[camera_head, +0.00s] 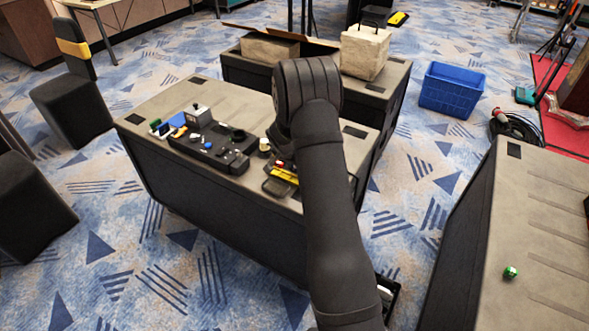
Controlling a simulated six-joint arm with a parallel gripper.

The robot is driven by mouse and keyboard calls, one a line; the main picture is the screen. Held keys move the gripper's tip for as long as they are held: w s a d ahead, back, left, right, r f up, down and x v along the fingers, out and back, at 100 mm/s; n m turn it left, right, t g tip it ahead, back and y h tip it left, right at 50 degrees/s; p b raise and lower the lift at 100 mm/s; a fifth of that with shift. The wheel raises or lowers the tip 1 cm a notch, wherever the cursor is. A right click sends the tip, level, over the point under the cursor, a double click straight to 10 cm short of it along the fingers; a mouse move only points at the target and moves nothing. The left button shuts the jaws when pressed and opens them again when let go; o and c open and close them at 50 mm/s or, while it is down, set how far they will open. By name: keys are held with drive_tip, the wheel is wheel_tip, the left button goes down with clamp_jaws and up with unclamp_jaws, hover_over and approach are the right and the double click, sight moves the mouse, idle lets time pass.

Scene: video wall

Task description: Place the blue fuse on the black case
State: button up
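Small parts lie on top of a large grey-topped black case (160,105) in the middle. A flat blue piece (178,120) lies near its left end, and a smaller blue spot (207,145) shows on a low black tray (233,165). I cannot tell which, if either, is the blue fuse. A smaller black case or tool holder with yellow parts (283,174) lies beside my arm, partly hidden. My arm reaches over the large case from the front; its wrist hides my gripper and whatever is under it.
A blue bin (452,90) stands on the carpet. A case at right (540,200) holds a small green item (510,272) and is mostly bare.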

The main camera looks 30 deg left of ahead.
drive_tip(key=shift+f, duration=1.15)
drive_tip(key=shift+f, duration=0.15)
drive_tip(key=o, duration=1)
drive_tip(key=v, duration=1.2)
